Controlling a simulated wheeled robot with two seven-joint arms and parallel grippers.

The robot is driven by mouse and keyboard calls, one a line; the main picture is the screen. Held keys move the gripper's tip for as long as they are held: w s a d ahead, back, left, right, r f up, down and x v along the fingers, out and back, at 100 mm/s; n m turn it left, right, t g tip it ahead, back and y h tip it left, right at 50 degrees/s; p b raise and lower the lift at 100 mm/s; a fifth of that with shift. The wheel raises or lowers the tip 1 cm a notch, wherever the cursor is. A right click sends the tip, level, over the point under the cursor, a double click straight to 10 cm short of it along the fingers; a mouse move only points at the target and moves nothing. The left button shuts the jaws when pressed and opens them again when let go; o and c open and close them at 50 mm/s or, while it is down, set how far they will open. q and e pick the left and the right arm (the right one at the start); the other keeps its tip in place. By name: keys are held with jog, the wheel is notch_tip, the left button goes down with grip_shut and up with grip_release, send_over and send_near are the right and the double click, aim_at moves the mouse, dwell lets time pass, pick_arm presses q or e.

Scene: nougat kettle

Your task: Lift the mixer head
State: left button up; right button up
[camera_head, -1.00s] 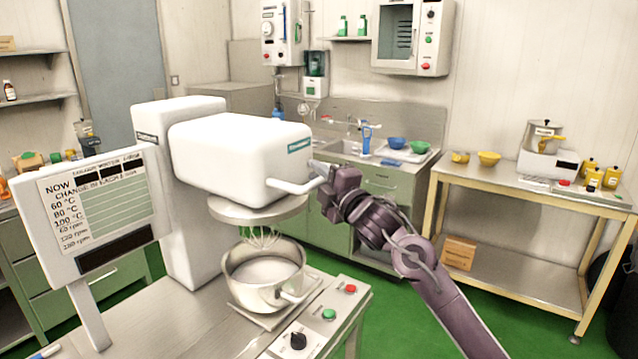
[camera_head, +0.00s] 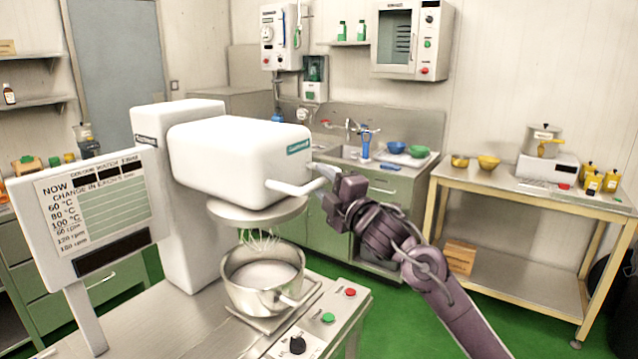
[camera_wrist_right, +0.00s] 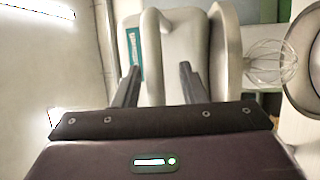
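The white mixer head (camera_head: 240,150) is level and lowered over the steel bowl (camera_head: 262,292), with its wire whisk (camera_head: 262,240) reaching down to the bowl. A white bar handle (camera_head: 292,188) sticks out at its front right. My right gripper (camera_head: 322,172) is at the handle's outer end. In the right wrist view, the right gripper's (camera_wrist_right: 160,68) two fingers are spread apart, pointing at the mixer head (camera_wrist_right: 178,75) and its handle. I cannot tell whether the fingers touch the handle. My left gripper is not in view.
A sign panel (camera_head: 105,212) stands left of the mixer. A green button (camera_head: 328,318), a red button (camera_head: 350,292) and a black knob (camera_head: 297,345) are on the mixer's table. A side table (camera_head: 520,190) stands at the right. Green floor lies open between.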

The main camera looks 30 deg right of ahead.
jog(key=s, duration=0.2)
jog(key=s+b, duration=0.1)
jog(key=s+f+b, duration=0.1)
jog(key=s, duration=0.1)
jog(key=shift+s, duration=0.35)
